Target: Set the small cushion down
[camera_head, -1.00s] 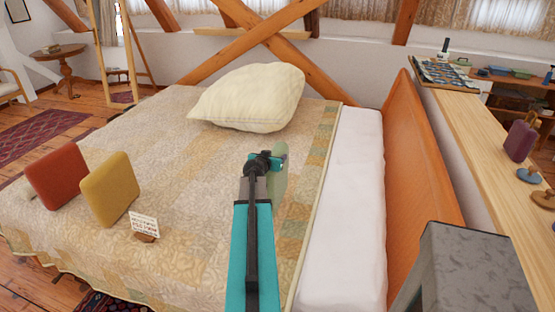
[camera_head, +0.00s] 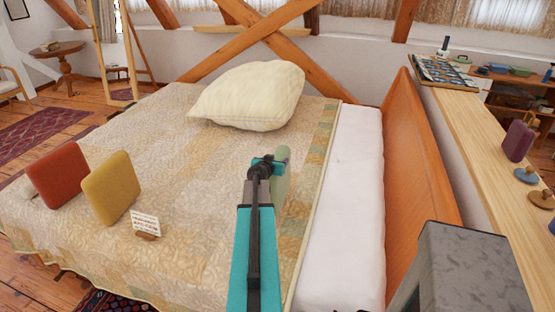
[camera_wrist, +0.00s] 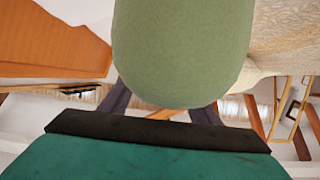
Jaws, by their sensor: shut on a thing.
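A small green cushion (camera_head: 281,178) shows at the end of my arm in the head view, partly hidden behind the arm. It fills the upper middle of the wrist view (camera_wrist: 182,50). My gripper (camera_head: 266,162) is shut on it, with dark fingers on either side of the cushion in the wrist view (camera_wrist: 165,105). The cushion appears over the right part of the quilted bed (camera_head: 200,250); I cannot tell whether it touches the quilt. A red cushion (camera_head: 57,174) and a yellow cushion (camera_head: 111,188) stand upright at the bed's left. A small card (camera_head: 146,222) stands beside the yellow one.
A large cream pillow (camera_head: 247,96) lies at the back of the bed. A bare white mattress strip (camera_head: 345,210) and an orange board (camera_head: 415,150) run along the right. A wooden shelf (camera_head: 480,140) holds several small items. The quilt's middle is clear.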

